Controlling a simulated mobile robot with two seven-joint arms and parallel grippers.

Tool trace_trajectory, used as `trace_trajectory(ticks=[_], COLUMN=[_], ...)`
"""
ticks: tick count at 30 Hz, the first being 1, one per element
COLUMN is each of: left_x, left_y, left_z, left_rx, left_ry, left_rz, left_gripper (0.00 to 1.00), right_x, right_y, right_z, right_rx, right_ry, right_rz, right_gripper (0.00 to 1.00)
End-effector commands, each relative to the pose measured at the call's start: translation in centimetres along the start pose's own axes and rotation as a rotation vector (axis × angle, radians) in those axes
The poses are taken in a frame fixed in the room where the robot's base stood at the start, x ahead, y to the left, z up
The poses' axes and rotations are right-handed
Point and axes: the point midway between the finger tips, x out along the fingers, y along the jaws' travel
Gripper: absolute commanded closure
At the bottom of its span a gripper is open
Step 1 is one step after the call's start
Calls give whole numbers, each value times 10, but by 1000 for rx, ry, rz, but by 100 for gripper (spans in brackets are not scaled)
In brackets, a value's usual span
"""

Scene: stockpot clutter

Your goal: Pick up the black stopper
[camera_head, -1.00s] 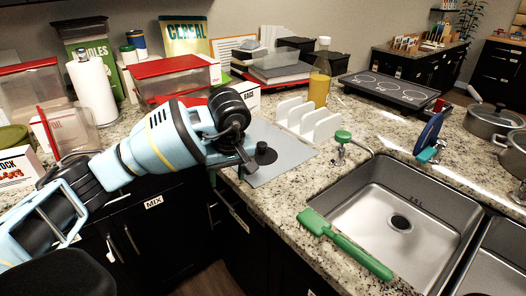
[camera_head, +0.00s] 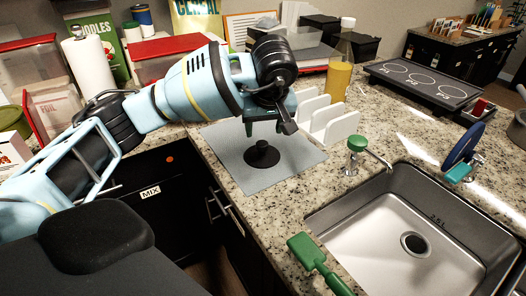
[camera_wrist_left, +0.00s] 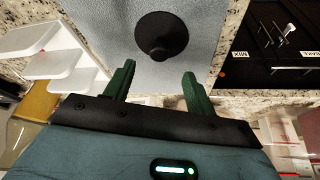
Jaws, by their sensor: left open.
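The black stopper (camera_head: 262,155) is a round disc with a raised knob, lying on a grey mat (camera_head: 223,150) on the counter corner. It also shows in the left wrist view (camera_wrist_left: 161,35), beyond the fingertips. My left gripper (camera_head: 268,124) is above and slightly behind the stopper, apart from it, with part of its fingers hidden by the wrist. In the left wrist view its two green fingers (camera_wrist_left: 157,82) are apart with nothing between them. My right gripper is not in view.
A white rack (camera_head: 328,122) stands behind the mat, with an oil bottle (camera_head: 340,72) beyond it. Red-lidded boxes (camera_head: 160,48) crowd the back left. Mat around the stopper is clear.

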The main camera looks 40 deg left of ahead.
Motion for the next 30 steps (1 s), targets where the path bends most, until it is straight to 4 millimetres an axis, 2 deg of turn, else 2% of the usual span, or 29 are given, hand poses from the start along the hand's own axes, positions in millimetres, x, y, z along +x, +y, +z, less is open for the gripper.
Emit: trace_trajectory(ticks=[3,10,18,21,29,30], left_x=[13,21,57,65,66,66], left_y=[0,-1,-1,-1,-1,-1], left_z=[0,0,-1,-1,-2,-2], left_rx=[-1,-1,-2,-1,0,-1], left_ry=[-1,-1,0,0,1,1], left_rz=[-2,-3,-2,-1,0,0], left_gripper=[45,45,45,45,45,49], right_x=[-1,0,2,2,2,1], right_y=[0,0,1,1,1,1], right_z=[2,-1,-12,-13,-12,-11], right_rx=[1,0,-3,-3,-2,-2], right_ry=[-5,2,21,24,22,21], right_rz=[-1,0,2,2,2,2], right_gripper=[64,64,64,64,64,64])
